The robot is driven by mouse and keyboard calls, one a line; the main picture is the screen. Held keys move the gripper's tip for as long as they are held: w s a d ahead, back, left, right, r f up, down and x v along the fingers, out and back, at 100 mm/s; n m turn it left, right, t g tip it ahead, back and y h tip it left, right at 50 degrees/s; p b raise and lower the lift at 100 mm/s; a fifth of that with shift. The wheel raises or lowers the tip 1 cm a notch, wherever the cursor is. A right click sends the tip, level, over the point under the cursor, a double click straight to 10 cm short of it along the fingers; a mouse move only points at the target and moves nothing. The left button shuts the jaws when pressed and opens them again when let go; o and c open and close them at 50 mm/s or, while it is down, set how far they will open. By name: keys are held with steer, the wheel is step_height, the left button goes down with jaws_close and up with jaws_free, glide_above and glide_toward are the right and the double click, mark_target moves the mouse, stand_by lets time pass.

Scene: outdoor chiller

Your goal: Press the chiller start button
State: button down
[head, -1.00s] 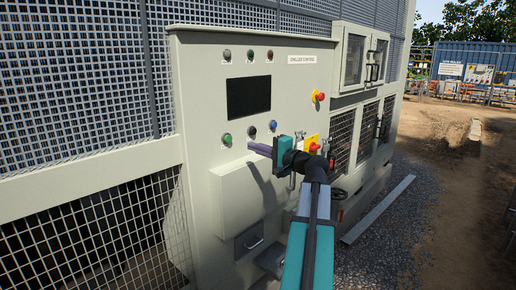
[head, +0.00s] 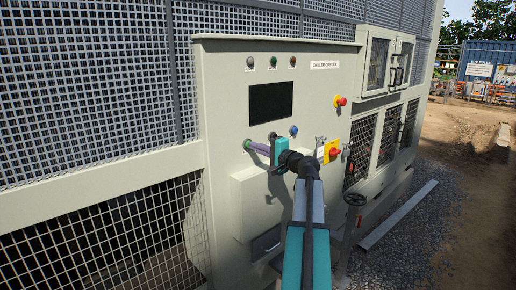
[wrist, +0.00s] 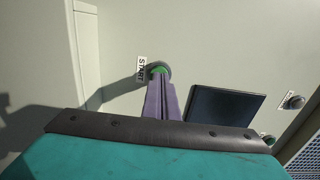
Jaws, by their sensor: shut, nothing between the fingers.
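The green start button (head: 247,143) is on the lower left of the beige control panel (head: 222,100). In the wrist view the green button (wrist: 159,69) has a dark ring and a white START label (wrist: 141,70) beside it. My gripper (head: 252,146) is shut and empty, its purple fingers pointing at the panel. Its fingertips (wrist: 159,81) overlap the lower part of the button in the wrist view and are at or very close to its face. I cannot tell whether the button is pushed in.
A black button (head: 272,135) and a blue button (head: 293,131) are close to the right. A dark screen (head: 271,101) is above. A red emergency stop (head: 340,101) and a red rotary switch on yellow (head: 334,152) are further right. A box (head: 240,195) juts out below.

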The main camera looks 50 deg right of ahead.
steer(key=shift+w+r+b, duration=0.2)
steer(key=shift+w+b, duration=0.55)
steer(key=shift+w, duration=0.05)
steer(key=shift+r, duration=0.1)
steer(key=shift+s, duration=0.1)
steer(key=s+b, duration=0.3)
steer(key=s, duration=1.1)
steer(key=shift+s+a+f+b, duration=0.15)
steer(key=shift+a+f+b, duration=0.15)
steer(key=shift+a+b, duration=0.1)
